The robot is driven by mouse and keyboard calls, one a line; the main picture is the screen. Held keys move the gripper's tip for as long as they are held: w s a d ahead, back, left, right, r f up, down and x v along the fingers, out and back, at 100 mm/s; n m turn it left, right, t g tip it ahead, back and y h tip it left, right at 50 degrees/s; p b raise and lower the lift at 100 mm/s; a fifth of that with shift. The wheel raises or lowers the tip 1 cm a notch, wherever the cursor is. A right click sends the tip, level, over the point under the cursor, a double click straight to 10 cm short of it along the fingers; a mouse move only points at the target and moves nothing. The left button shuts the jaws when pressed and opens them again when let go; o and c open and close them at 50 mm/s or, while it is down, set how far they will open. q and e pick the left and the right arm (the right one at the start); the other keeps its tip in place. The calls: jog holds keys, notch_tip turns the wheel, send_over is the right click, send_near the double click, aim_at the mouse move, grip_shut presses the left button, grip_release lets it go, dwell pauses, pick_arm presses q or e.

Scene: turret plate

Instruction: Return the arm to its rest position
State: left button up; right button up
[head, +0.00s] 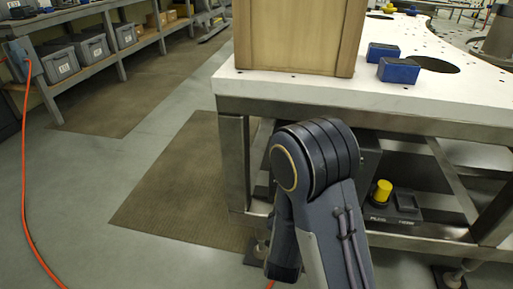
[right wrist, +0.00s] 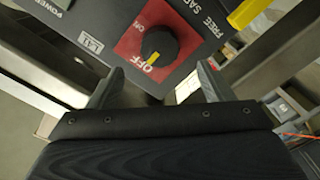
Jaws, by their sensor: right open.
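My right gripper (right wrist: 160,82) is open in the right wrist view, with a grey finger at each side and nothing between them. Beyond the fingertips is a dark control panel (right wrist: 205,50) with a red plate (right wrist: 130,48). A black rotary knob (right wrist: 158,46) with a yellow mark sits on the plate, and the lettering OFF is beside it. The knob appears clear of both fingers. In the head view my right arm (head: 315,165) is bent in front of the workbench, and its gripper is hidden. My left gripper is in neither view.
A white-topped workbench (head: 300,88) on a metal frame carries a wooden box (head: 295,35) and two blue blocks (head: 398,70). A yellow cylinder (head: 383,190) stands beneath it. Shelves of grey bins (head: 60,63) line the left. Open floor (head: 90,190) and an orange cable (head: 27,205) lie left.

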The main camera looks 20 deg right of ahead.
jog(key=s+a+r+m+g+y, duration=0.45)
jog(key=s+a+y, duration=0.3)
jog(key=y, duration=0.45)
jog(key=s+g+y, duration=0.1)
jog(key=s+g, duration=0.4)
jog(key=s, duration=1)
notch_tip(320, 180, up, 27)
jog(key=p, duration=2.6)
jog(key=shift+w+d, duration=0.15)
